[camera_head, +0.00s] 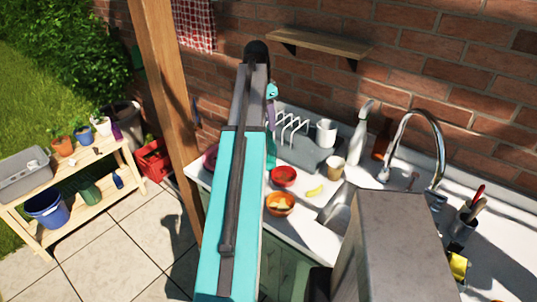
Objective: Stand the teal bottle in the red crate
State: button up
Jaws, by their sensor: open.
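A narrow teal shape (271,150), which looks like the teal bottle, stands upright on the counter beside the dish rack. My own raised arm covers its left part. The red crate (152,161) sits on the paved floor at the left, between the wooden bench and the wooden post, with dark or green contents that I cannot make out. My arm rises through the middle of the view and bends down behind itself near the brick wall. My gripper is hidden behind the arm, so its distance from the bottle cannot be seen.
The counter (308,232) holds a dish rack (305,152), red bowl (284,176), orange bowl (279,203), cups, a pale spray bottle (358,138) and a tap (439,150). A wooden post (168,85) rises between counter and crate. A potting bench (65,180) stands left. Paving in front is clear.

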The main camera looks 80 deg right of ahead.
jog(key=p, duration=0.3)
send_over(269, 148)
jog(key=d, duration=0.3)
jog(key=shift+w+a+f, duration=0.1)
jog(key=shift+a+f, duration=0.05)
jog(key=shift+f, duration=1.1)
jog(key=shift+w+a+f, duration=0.1)
jog(key=shift+f, duration=1.1)
grip_shut()
